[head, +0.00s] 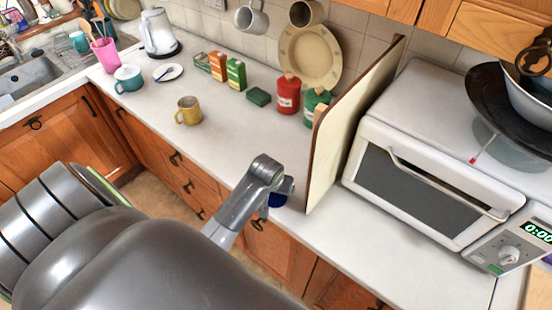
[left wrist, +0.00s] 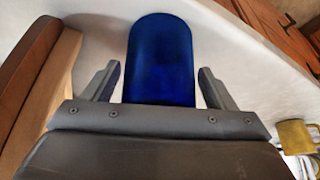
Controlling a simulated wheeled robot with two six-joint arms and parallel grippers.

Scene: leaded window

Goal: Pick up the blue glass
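The blue glass (left wrist: 160,62) is a deep blue, round-ended shape on the white counter in the left wrist view. In the head view only a small blue part of the glass (head: 278,200) shows beside my gripper, near the counter's front edge; the rest is hidden. My left gripper (head: 276,187) is at the glass. In the left wrist view the fingers of my left gripper (left wrist: 160,73) are open, one on each side of the glass, with a gap visible on both sides. My right gripper is not in view.
An upright cream board (head: 345,130) with a brown edge stands close right of the glass, before a white toaster oven (head: 430,160). A yellow mug (head: 188,111), red canister (head: 288,94) and green canister (head: 314,106) stand farther back. The counter left of the gripper is clear.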

